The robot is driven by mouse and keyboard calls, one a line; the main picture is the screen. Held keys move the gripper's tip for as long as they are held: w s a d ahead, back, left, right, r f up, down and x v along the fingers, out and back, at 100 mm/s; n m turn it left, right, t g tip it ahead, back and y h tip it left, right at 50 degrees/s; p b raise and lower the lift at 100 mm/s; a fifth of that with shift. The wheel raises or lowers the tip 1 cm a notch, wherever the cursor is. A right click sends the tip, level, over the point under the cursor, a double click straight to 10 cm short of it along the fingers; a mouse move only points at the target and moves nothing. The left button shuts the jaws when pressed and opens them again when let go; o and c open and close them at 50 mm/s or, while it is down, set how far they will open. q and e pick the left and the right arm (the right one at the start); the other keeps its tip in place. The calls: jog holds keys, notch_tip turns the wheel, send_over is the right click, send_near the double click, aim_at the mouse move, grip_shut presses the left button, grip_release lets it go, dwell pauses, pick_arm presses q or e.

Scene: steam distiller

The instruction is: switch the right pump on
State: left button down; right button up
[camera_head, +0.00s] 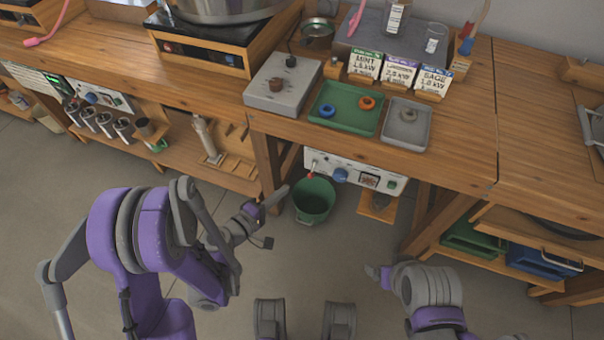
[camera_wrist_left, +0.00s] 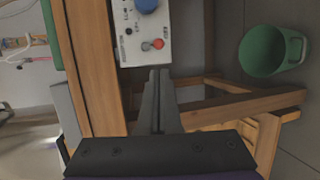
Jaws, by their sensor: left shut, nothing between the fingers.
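The right pump's white panel (camera_head: 375,180) is under the front of the right bench, with a blue knob (camera_head: 340,176) and a small red-tipped switch (camera_head: 311,175) at its left end. In the left wrist view, the panel (camera_wrist_left: 128,20), red switch (camera_wrist_left: 157,44) and blue knob (camera_wrist_left: 146,5) show close up. My left gripper (camera_head: 283,190) is shut and empty. Its fingertips (camera_wrist_left: 158,71) are just short of the panel's edge, near the red switch, with no contact visible. My right gripper (camera_head: 373,272) is low, away from the panel; its jaw opening is unclear.
A green bucket (camera_head: 314,203) stands on the floor below the panel. A wooden bench leg (camera_head: 268,165) is close to my left gripper. Another panel with a blue knob (camera_head: 91,98) is at the left bench. Green (camera_head: 350,122) and grey (camera_head: 407,137) trays lie on the benchtop above.

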aim_at(313, 170)
pick_arm(q)
jog(key=x, duration=1)
jog(key=shift+p, duration=0.4)
